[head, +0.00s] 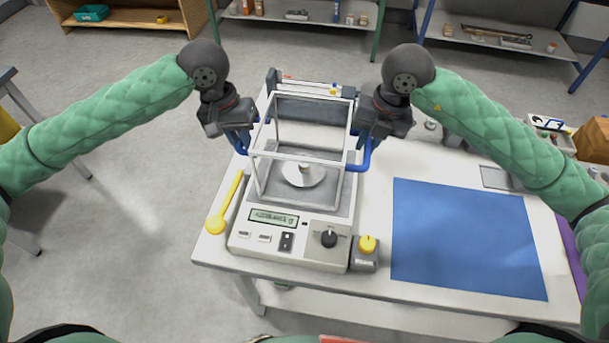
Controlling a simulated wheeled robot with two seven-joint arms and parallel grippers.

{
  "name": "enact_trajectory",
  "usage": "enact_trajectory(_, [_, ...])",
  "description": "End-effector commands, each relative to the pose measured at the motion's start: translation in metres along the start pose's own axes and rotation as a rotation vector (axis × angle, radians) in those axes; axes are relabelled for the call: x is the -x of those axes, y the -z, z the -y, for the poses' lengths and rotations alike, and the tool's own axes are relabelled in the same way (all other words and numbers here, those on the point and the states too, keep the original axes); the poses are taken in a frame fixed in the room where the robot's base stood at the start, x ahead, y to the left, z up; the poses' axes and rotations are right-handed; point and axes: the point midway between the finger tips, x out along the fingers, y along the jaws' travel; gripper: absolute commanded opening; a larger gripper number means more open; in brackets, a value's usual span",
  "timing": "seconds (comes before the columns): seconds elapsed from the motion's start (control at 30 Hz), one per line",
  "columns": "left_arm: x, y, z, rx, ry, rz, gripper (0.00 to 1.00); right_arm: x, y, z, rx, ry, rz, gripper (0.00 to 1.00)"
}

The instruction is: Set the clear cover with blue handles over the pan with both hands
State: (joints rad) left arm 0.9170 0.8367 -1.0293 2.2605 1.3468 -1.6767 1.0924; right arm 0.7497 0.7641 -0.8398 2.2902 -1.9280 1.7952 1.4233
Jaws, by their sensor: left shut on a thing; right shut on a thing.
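The clear cover (310,157) is a box with pale edges and a blue handle on each side. It stands upright at the scale (292,250), around the round metal pan (303,174), which shows through its clear front. I cannot tell whether its lower edge touches the scale. My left gripper (240,140) is shut on the left blue handle. My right gripper (362,150) is shut on the right blue handle (359,167). The fingertips are partly hidden by the gripper bodies.
A yellow spoon-like tool (225,203) lies left of the scale. A small box with a yellow knob (366,250) stands at its front right corner. A blue mat (460,238) lies bare on the right of the white table (420,296). Trays and boxes stand at the far right.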

Motion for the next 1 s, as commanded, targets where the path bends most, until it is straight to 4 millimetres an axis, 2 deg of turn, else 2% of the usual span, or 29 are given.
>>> enact_trajectory(0.03, [-0.004,0.0,0.005,0.005,0.008,0.001,0.0,-0.003,-0.003,0.005,-0.008,0.008,0.005,0.0])
enact_trajectory(0.07, [-0.003,0.0,0.005,0.006,0.009,0.001,0.16,-0.003,-0.003,0.005,-0.008,0.009,0.004,0.17])
enact_trajectory(0.17, [-0.002,0.0,0.004,0.005,0.007,0.001,0.36,-0.001,-0.002,0.004,-0.007,0.007,0.003,0.36])
enact_trajectory(0.57, [0.004,0.001,0.001,0.001,0.002,-0.001,0.36,-0.002,-0.001,0.001,-0.002,0.002,0.001,0.36])
enact_trajectory(0.67, [0.016,0.001,0.002,0.002,0.002,-0.001,0.36,-0.002,-0.001,0.001,-0.001,0.002,0.001,0.36])
enact_trajectory(1.0, [0.08,0.001,0.002,0.002,0.004,-0.003,0.36,-0.002,0.0,0.001,-0.001,0.001,0.0,0.36])
